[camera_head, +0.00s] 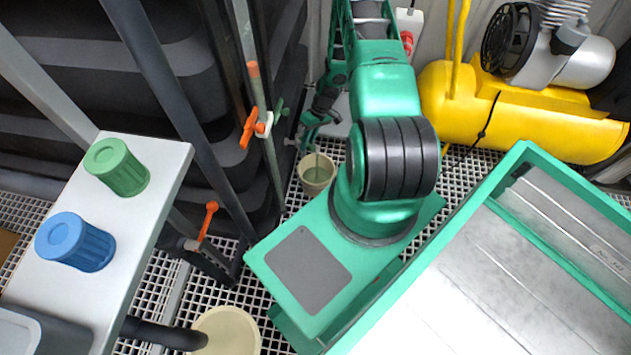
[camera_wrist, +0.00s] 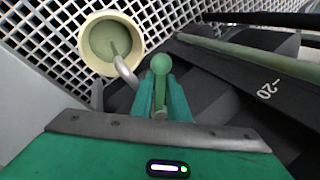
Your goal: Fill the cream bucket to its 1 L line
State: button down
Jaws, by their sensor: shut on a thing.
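The cream bucket (camera_head: 304,185) stands on the white grating below my gripper in the head view. It also shows in the wrist view (camera_wrist: 136,34), upright, with greenish liquid inside. A thin stream seems to fall into it from a curved grey spout (camera_wrist: 124,70) at its rim side. My gripper (camera_wrist: 160,95) is shut on a green tap lever (camera_wrist: 161,64) with a ball end, right beside the spout. In the head view my gripper (camera_head: 310,122) is small and the lever is hard to make out. I cannot read the 1 L line or the exact level.
Another cream vessel (camera_head: 228,332) stands at the bottom with a dark pipe reaching over it. Orange valve handles (camera_head: 249,128) sit on pipes left of my arm. Green (camera_head: 117,167) and blue (camera_head: 75,242) capped containers stand on a white shelf. A yellow compressor (camera_head: 530,118) is at the right.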

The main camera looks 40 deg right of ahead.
jog(key=a+m+t, duration=0.1)
jog(key=m, duration=0.2)
jog(key=w+a+m+t, duration=0.1)
jog(key=a+m, duration=0.1)
jog(key=m, duration=0.1)
jog(key=a+m+t+h, duration=0.1)
jog(key=m, duration=0.1)
jog(key=shift+w+a+m, duration=0.15)
jog(key=shift+a+m, duration=0.05)
jog(key=shift+m, duration=0.2)
jog(key=c, duration=1.7)
grip_release()
jog(key=shift+c, duration=0.2)
jog(key=v, duration=1)
jog(key=shift+r, duration=0.3)
